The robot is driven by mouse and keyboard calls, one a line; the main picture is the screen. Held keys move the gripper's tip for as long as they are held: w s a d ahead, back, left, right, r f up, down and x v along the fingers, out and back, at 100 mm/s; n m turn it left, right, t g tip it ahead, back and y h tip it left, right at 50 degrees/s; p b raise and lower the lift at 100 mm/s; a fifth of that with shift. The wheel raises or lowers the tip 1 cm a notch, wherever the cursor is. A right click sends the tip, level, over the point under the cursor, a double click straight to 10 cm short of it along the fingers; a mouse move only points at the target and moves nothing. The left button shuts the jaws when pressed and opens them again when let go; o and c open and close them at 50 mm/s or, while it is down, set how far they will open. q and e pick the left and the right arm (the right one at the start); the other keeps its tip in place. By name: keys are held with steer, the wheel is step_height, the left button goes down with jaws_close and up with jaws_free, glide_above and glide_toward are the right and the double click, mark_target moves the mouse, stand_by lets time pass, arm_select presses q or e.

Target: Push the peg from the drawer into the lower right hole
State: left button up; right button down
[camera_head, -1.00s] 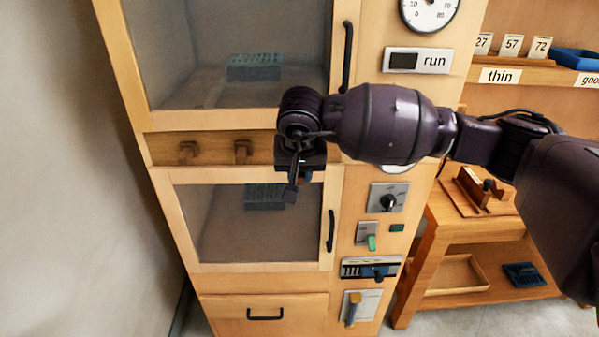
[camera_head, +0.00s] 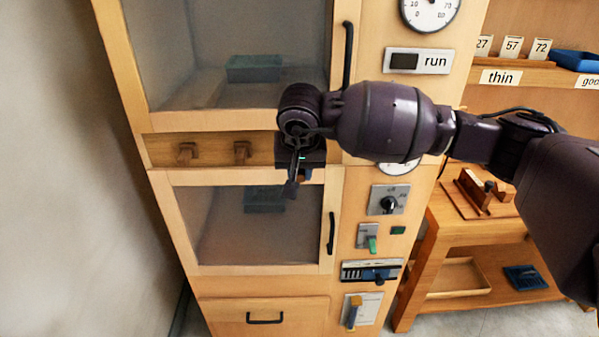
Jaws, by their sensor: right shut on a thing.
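My right gripper (camera_head: 293,188) is at the right end of the wooden strip (camera_head: 213,153) between the two glass doors. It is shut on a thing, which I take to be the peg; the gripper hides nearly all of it. Any hole at the strip's right end is hidden behind the gripper, so I cannot tell how far the peg is in. The drawer (camera_head: 264,316) at the bottom of the cabinet is shut. My left gripper is not in view.
The upper glass door (camera_head: 230,60) and lower glass door (camera_head: 255,225) are shut, with black handles. Right of the lower door are a dial (camera_head: 389,204), a green switch (camera_head: 371,243) and a slider (camera_head: 371,270). A wooden side table (camera_head: 470,232) stands right. A wall fills the left.

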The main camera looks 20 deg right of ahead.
steer(key=shift+w+d+b, duration=0.25)
steer(key=shift+w+b, duration=0.25)
steer(key=shift+w, duration=0.3)
stand_by(0.5)
steer(key=shift+w, duration=0.1)
stand_by(0.3)
stand_by(0.5)
steer(key=shift+w+d+b, duration=0.1)
steer(key=shift+w+b, duration=0.1)
steer(key=shift+b, duration=0.1)
steer(key=shift+w, duration=0.2)
steer(key=shift+w, duration=0.1)
steer(key=shift+w+d+b, duration=0.3)
steer(key=shift+w+b, duration=0.25)
steer(key=shift+w, duration=0.2)
stand_by(0.4)
